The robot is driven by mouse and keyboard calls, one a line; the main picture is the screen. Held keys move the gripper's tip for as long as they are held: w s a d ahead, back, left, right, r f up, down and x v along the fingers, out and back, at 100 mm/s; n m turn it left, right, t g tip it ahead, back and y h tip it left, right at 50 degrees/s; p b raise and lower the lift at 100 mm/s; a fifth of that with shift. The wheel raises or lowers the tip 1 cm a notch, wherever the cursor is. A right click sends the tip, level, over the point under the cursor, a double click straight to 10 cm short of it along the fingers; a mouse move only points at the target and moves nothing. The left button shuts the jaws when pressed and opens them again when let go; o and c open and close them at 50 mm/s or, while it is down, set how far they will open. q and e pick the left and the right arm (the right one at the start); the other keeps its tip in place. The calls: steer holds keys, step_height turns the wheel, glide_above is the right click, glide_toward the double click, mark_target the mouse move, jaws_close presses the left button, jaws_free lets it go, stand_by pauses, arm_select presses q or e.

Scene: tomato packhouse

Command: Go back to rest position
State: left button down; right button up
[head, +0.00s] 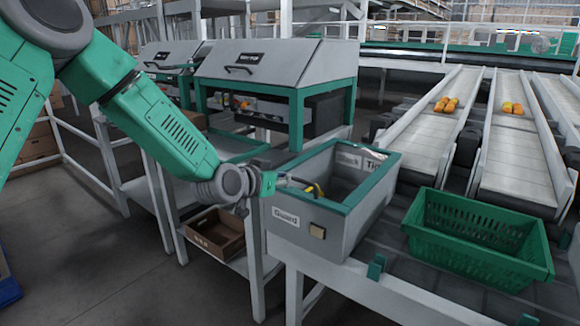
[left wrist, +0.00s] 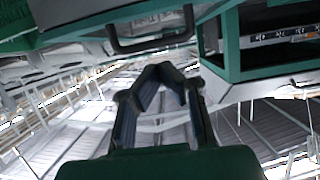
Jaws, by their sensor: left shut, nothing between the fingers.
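My left arm comes in from the left in the head view. Its gripper (head: 312,188) reaches over the near left rim of a grey box with a green rim (head: 340,228), labelled "Guard". A small yellow part shows by the fingertips; I cannot tell what it belongs to. In the left wrist view the two dark fingers (left wrist: 160,75) come together at their tips with nothing between them. My right gripper is in neither view.
A green slotted crate (head: 478,240) stands right of the grey box. Conveyors (head: 430,140) carry orange tomatoes (head: 446,105) behind it. Grey hooded machines (head: 275,65) stand at the back. A cardboard box (head: 215,232) sits on a lower shelf.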

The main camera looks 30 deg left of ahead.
arm_select(q)
steer(key=s+d+f+g+p, duration=0.2)
steer(key=s+d+f+g, duration=0.15)
steer(key=s+f, duration=0.6)
steer(key=s+d+f+g+p, duration=0.2)
steer(key=s+d+f+g, duration=0.15)
steer(key=s+f, duration=0.65)
steer(key=s+f+g+y+p, duration=0.1)
steer(key=s+f+g, duration=0.1)
steer(key=s, duration=0.9)
steer(key=s+f+n+g+y+p, duration=0.1)
steer(key=s+f+g+p, duration=0.1)
steer(key=s, duration=1)
steer(key=shift+a+f+g, duration=0.25)
steer(key=shift+f+g, duration=0.4)
steer(key=shift+g, duration=0.55)
